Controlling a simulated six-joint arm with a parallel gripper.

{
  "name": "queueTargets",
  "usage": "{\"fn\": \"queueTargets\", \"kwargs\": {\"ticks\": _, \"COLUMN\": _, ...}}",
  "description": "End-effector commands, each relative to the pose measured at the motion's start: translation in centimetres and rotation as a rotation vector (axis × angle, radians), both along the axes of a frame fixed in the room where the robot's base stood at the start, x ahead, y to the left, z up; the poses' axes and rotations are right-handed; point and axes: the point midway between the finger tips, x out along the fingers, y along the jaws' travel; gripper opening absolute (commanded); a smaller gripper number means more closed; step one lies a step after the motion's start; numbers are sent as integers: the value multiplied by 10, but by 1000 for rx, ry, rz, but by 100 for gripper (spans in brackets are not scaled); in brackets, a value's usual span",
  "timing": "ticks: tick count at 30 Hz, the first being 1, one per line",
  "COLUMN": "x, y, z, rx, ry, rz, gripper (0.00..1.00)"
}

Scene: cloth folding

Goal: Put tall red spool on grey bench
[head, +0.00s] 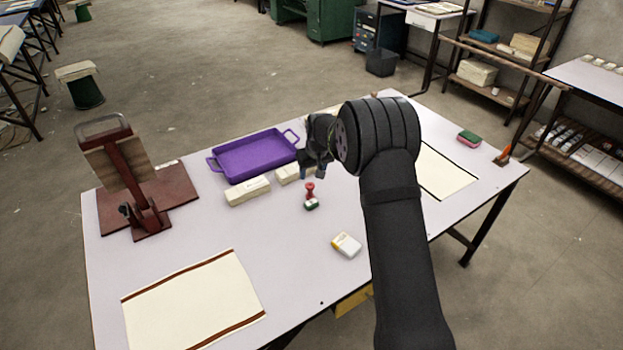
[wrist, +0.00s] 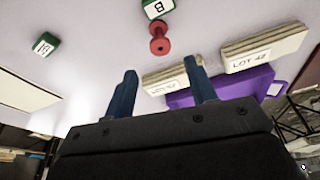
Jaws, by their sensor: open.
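The red spool (head: 309,189), with a wide top and narrow waist, is upright near the middle of the bench. It appears to stand on a small green-and-white block (head: 311,204), though I cannot fully tell whether it is on it or just behind it. In the wrist view the spool (wrist: 159,39) shows beyond the fingers, beside the lettered block (wrist: 156,9). My gripper (head: 317,174) is open and empty, above and behind the spool. Its blue fingers (wrist: 161,80) are apart and touch nothing. The pale grey bench (head: 220,225) fills the middle of the head view.
A purple tray (head: 252,157) and cream bales (head: 247,191) lie behind and left of the spool. A red press (head: 135,190) stands left. Cream cloths lie front left (head: 195,303) and right (head: 446,172). Another green block shows (wrist: 44,43).

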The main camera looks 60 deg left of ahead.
Motion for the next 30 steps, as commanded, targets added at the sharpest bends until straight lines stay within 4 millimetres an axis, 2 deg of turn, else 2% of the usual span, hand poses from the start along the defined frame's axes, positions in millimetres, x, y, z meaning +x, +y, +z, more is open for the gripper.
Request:
{"fn": "queueTargets", "kwargs": {"ticks": 5, "x": -1, "y": -3, "z": 8, "rx": -1, "ry": 0, "rz": 0, "gripper": 56}}
{"fn": "queueTargets", "kwargs": {"ticks": 19, "x": -2, "y": -3, "z": 11, "rx": 2, "ry": -3, "rz": -13, "gripper": 56}}
{"fn": "queueTargets", "kwargs": {"ticks": 30, "x": -27, "y": -24, "z": 57, "rx": 101, "ry": -54, "rz": -317, "gripper": 56}}
